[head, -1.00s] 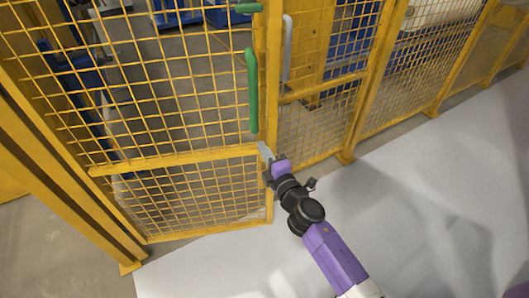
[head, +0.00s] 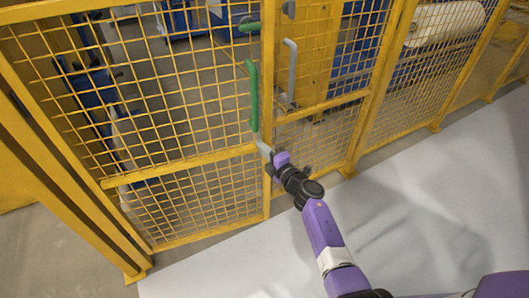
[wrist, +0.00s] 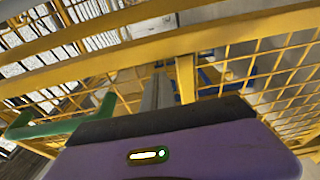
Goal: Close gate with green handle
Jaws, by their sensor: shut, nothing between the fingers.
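The gate is a yellow mesh panel (head: 180,158) left of centre in the head view. Its green handle (head: 253,95) stands upright along its right edge. The handle also shows at the left of the wrist view (wrist: 58,127). My gripper (head: 264,148) is shut and empty, just below the handle's lower end at the gate's right edge. Its grey fingers (wrist: 157,92) point toward the yellow frame in the wrist view. It looks close against the frame; contact is unclear. The gate's edge looks nearly in line with the fence on its right.
A grey handle (head: 290,70) is on the fence side, right of the gate edge. Yellow fence panels (head: 425,85) run to the right. The pale floor (head: 440,190) in front is clear.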

